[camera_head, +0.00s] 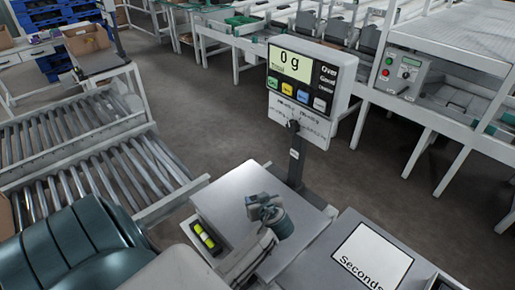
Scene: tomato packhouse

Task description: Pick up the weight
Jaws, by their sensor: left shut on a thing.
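My left gripper (264,207) is over the pale scale plate (228,190), right of its middle. It is shut on a small grey object, which I take to be the weight; the jaws and wrist hide most of it. I cannot tell whether it touches the plate. The scale's display (295,70) stands on a post behind the plate and reads 0 g. My right gripper is not in view.
A dark holder with yellow-green inserts (204,236) lies at the plate's left front. A grey surface with a "Seconds" sign (372,256) is at right. Roller conveyors (100,175) run at left. A control box (404,72) is at back right.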

